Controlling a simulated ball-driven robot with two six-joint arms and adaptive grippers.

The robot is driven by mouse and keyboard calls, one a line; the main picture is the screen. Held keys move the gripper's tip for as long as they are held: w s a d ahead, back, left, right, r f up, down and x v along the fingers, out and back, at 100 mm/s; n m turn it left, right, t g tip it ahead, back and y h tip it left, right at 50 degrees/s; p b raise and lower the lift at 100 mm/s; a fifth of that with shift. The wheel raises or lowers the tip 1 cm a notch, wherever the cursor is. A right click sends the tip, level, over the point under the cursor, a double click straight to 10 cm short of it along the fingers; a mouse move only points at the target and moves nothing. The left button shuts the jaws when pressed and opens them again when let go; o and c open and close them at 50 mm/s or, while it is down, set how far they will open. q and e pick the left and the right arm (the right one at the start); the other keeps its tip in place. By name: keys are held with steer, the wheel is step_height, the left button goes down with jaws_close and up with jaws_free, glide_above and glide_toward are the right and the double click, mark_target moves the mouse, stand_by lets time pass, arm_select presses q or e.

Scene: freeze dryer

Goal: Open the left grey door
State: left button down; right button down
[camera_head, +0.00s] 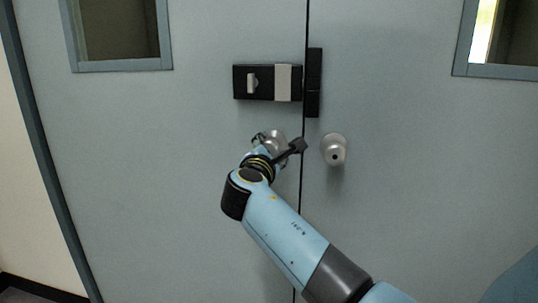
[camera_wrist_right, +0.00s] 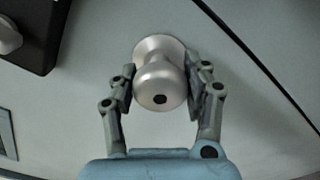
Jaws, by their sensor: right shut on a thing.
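The left grey door (camera_head: 200,200) fills the left half of the head view and looks closed, with a thin dark seam along its right edge. Its round silver knob (camera_head: 275,138) sits near that seam, partly hidden by my right gripper (camera_head: 268,146). In the right wrist view my right gripper (camera_wrist_right: 161,85) has one finger on each side of the silver knob (camera_wrist_right: 160,88) and is shut on it. The knob's dark centre spot faces the camera. My left gripper is in neither view.
A black and grey lock box (camera_head: 267,83) sits on the left door above the knob. The right grey door (camera_head: 430,170) has its own silver knob (camera_head: 334,149) close to the seam. Both doors have framed windows. A cream wall (camera_head: 30,200) stands at the far left.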

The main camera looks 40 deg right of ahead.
steer(key=shift+f+m+b, duration=0.1)
steer(key=shift+m+b, duration=0.2)
steer(key=shift+m, duration=0.4)
